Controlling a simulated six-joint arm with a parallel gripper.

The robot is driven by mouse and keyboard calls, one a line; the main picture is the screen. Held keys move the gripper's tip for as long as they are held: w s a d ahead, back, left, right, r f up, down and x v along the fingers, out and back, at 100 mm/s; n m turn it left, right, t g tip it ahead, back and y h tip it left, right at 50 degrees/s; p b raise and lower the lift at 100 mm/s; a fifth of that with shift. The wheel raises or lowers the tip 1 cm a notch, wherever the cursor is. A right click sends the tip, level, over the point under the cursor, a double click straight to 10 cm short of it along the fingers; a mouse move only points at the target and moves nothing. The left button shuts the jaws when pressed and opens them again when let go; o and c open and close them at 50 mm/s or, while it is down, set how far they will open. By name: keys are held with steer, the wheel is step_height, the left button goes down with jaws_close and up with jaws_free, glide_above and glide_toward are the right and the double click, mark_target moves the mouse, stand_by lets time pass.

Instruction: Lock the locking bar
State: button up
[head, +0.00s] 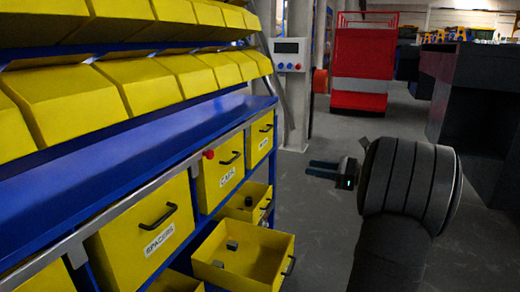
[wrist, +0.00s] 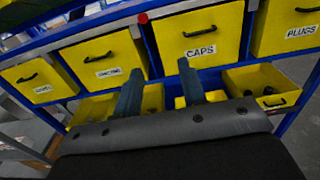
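The locking bar (head: 130,203) is a long grey metal rail along the front edge of the blue shelf, just above the upper yellow drawers. A small red knob (head: 209,154) sits on it near the CAPS drawer. In the wrist view the bar (wrist: 100,31) crosses the top, with the red knob (wrist: 143,18) just beyond and between my fingers. My gripper (head: 312,168) is in the aisle to the right of the drawers, apart from the bar. Its two dark fingers (wrist: 158,72) are spread with nothing between them.
The SPACERS drawer (head: 145,228) and CAPS drawer (head: 219,178) look closed. A lower drawer (head: 245,256) stands pulled out with small dark parts inside. Yellow bins (head: 110,98) fill the racks above. A red cabinet (head: 362,68) stands farther back; the aisle floor is clear.

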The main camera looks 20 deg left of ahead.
steer(key=a+n, duration=0.2)
steer(key=a, duration=0.1)
steer(key=a+n, duration=0.2)
steer(key=a, duration=0.1)
steer(key=shift+s+a+r, duration=0.15)
steer(key=shift+a+r, duration=0.05)
steer(key=shift+a, duration=0.2)
jaws_close()
steer(key=s+a+n+t+h, duration=0.1)
steer(key=s+a+n, duration=0.1)
steer(key=a+n, duration=0.8)
steer(key=a+r, duration=0.1)
steer(key=a, duration=0.2)
steer(key=shift+s, duration=0.4)
